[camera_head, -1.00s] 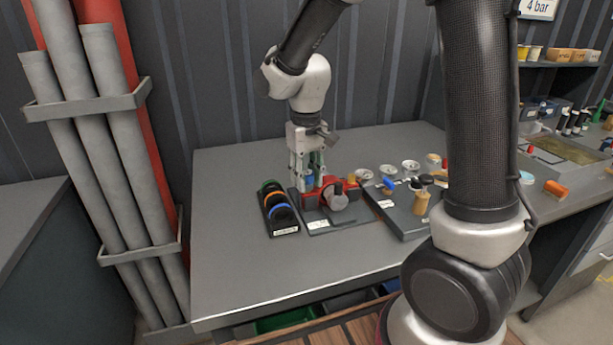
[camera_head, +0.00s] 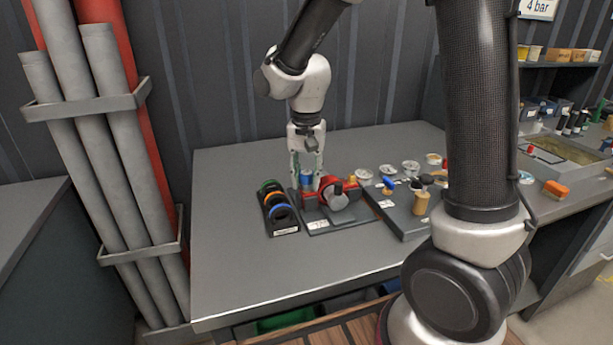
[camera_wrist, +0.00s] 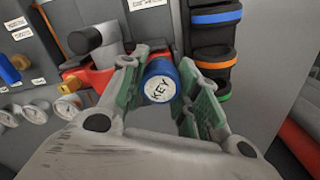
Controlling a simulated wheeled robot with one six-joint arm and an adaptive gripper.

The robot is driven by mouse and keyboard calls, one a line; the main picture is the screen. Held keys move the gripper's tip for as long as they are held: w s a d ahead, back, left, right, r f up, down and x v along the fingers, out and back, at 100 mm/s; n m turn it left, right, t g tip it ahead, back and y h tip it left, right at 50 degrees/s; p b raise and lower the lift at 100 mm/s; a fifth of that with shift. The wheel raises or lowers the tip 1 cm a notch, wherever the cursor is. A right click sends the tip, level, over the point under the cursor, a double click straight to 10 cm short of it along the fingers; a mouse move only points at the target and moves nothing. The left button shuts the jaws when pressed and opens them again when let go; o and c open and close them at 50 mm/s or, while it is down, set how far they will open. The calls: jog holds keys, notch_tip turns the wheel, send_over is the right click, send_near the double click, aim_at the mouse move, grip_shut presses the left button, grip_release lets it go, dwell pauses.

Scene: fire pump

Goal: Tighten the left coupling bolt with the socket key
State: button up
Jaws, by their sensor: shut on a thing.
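The socket key (camera_wrist: 160,84) has a round blue head with a white top marked KEY. My gripper (camera_wrist: 162,92) is shut on it, with green finger pads on either side of the head. In the head view my gripper (camera_head: 307,182) points down over the left end of the red pump (camera_head: 328,192), and the blue key (camera_head: 306,178) shows between its fingers. The red pump with its grey rounded part (camera_wrist: 90,41) shows beside the key in the wrist view. The left coupling bolt and the key's lower end are hidden below the key head.
A dark rack with green, blue and orange rings (camera_head: 279,211) stands close left of the pump. A grey board with a blue handle and a tan knob (camera_head: 421,203) lies to the right, with several gauges (camera_head: 388,171) behind. The table front is clear.

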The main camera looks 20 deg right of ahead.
jog(key=shift+m, duration=0.6)
jog(key=shift+n, duration=0.8)
jog(key=shift+r, duration=2.25)
